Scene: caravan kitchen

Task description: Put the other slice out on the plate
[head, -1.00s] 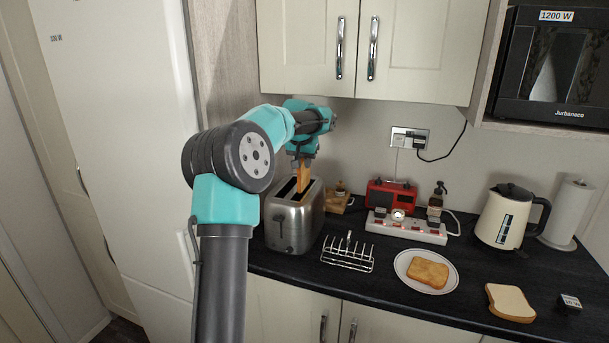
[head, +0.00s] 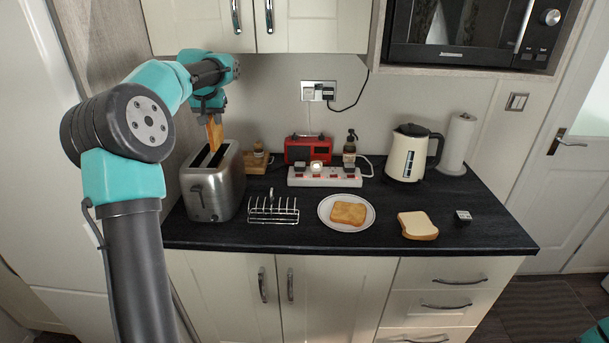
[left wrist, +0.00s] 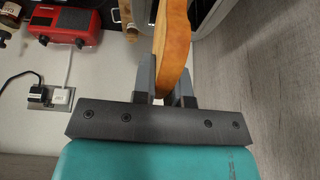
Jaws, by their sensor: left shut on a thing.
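My left gripper (head: 212,112) is shut on a browned toast slice (head: 215,132), upright over the silver toaster (head: 222,186). The slice's lower end is at the far part of the slots; I cannot tell whether it is fully clear of them. In the left wrist view the slice (left wrist: 173,42) sits between the two fingers (left wrist: 166,92). The white plate (head: 326,219) on the black worktop holds another toast slice (head: 348,213) lying flat. My right gripper is not in view.
An empty wire toast rack (head: 273,211) stands between toaster and plate. Behind are a power strip (head: 325,177), red radio (head: 308,149), brown bottle (head: 349,152) and cream kettle (head: 404,158).

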